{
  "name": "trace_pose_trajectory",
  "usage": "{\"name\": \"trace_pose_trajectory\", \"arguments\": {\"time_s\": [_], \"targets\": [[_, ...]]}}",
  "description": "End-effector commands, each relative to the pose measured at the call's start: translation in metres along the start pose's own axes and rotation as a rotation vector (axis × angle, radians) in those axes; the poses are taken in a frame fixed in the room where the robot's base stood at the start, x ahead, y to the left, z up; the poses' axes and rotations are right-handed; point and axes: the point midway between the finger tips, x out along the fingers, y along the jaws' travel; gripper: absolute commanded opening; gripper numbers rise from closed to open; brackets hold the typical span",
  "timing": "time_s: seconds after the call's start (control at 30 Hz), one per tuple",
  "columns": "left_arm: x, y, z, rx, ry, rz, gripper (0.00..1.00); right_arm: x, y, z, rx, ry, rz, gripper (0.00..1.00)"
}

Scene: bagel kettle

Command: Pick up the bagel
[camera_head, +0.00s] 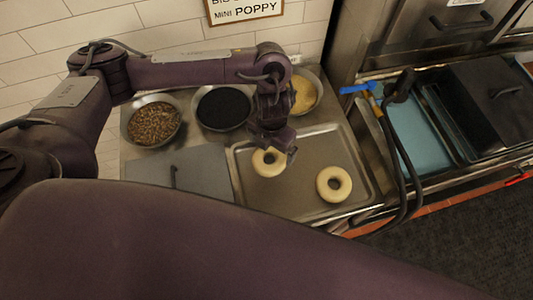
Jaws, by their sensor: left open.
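Two pale, ring-shaped bagels lie on a metal tray (305,205). One bagel (267,168) is near the tray's upper left. The other bagel (333,184) is to the right and closer to me. My left gripper (274,150) points down at the upper-left bagel and hides part of its top edge. It is open, and I cannot tell whether its fingers touch the bagel. My right gripper does not show.
Behind the tray stand a bowl of brown seeds (155,122), a bowl of black seeds (222,107) and a bowl of yellow topping (304,95). A grey lid (200,172) lies left of the tray. A blue-handled brush (357,88) and dark bins (485,105) are at right.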

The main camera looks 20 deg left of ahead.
Motion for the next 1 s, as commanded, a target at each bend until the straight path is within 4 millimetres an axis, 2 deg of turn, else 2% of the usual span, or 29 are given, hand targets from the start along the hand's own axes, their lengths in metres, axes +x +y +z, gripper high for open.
{"name": "trace_pose_trajectory", "arguments": {"time_s": [0.07, 0.17, 0.5, 0.77, 0.87, 1.0], "targets": [[0.005, 0.0, -0.001, -0.002, 0.001, 0.0, 1.0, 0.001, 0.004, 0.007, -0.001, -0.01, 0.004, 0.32], [0.013, -0.001, -0.002, -0.001, 0.003, -0.002, 1.0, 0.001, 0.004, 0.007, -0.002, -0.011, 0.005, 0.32], [0.051, -0.001, -0.005, -0.001, 0.002, 0.001, 1.0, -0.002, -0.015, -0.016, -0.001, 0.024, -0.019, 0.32], [0.056, -0.001, -0.004, 0.0, 0.0, 0.001, 1.0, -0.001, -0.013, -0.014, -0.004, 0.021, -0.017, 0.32], [0.056, -0.001, -0.004, -0.001, 0.0, 0.001, 0.91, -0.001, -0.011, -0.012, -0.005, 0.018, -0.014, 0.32], [0.055, -0.001, -0.004, -0.001, 0.0, 0.001, 0.72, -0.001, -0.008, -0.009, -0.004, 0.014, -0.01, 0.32]]}}
